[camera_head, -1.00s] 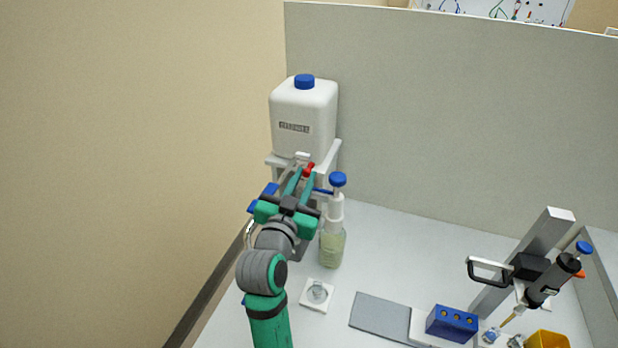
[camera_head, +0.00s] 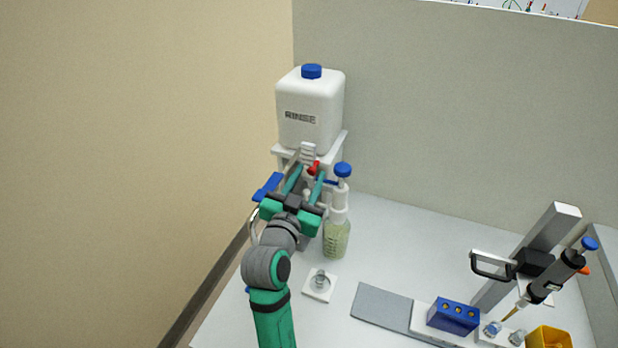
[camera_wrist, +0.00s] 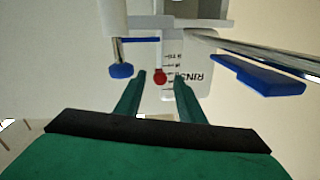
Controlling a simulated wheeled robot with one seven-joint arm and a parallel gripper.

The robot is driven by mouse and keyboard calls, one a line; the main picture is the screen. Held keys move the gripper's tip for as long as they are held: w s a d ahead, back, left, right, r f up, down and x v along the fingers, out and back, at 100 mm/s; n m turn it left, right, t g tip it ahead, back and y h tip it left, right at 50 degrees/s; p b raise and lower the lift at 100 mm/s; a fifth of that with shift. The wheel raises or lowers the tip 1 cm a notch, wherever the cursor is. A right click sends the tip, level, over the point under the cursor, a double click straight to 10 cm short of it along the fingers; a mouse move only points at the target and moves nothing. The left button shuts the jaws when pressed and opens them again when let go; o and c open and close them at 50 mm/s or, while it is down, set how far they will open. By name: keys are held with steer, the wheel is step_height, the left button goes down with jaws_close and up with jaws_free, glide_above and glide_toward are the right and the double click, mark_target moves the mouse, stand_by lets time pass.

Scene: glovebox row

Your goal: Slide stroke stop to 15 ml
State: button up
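The stroke stop appears as a small red knob (camera_head: 315,167) beside an upright white scale strip (camera_head: 308,151). In the wrist view the red knob (camera_wrist: 160,78) stands in front of the strip (camera_wrist: 168,55), whose marks are too small to read. My gripper (camera_head: 305,178) reaches up to it. In the wrist view the gripper's (camera_wrist: 160,77) two green fingertips stand on either side of the knob, with a visible gap on both sides; the gripper looks open. A dispenser with a blue plunger cap (camera_head: 343,170) tops a bottle with pale green contents (camera_head: 337,240) just right of my gripper.
A white container marked RINSE (camera_head: 310,112) stands on a shelf behind the scale. A blue lever (camera_head: 267,187) lies left of my gripper. A white pad (camera_head: 319,286), grey mat (camera_head: 382,302), blue block (camera_head: 453,316) and pipette stand (camera_head: 540,235) are at the front and right.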

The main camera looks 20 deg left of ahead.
steer(key=s+d, duration=0.1)
steer(key=s, duration=0.9)
steer(key=shift+s+d, duration=0.15)
steer(key=shift+s, duration=0.2)
steer(key=s+d+f+n+g, duration=0.1)
steer(key=s+d+f, duration=0.45)
steer(key=f, duration=0.45)
steer(key=s+d+f+n+g, duration=0.1)
steer(key=s+d+f+n, duration=0.1)
steer(key=s+d+f, duration=0.6)
steer(key=s+d+f+m+h, duration=0.1)
steer(key=s+d+f, duration=0.1)
steer(key=s+d, duration=0.3)
steer(key=s+d+f+m+h, duration=0.1)
steer(key=s+d+f, duration=0.2)
steer(key=s, duration=0.9)
steer(key=shift+d+f+m, duration=0.3)
steer(key=shift+d, duration=0.6)
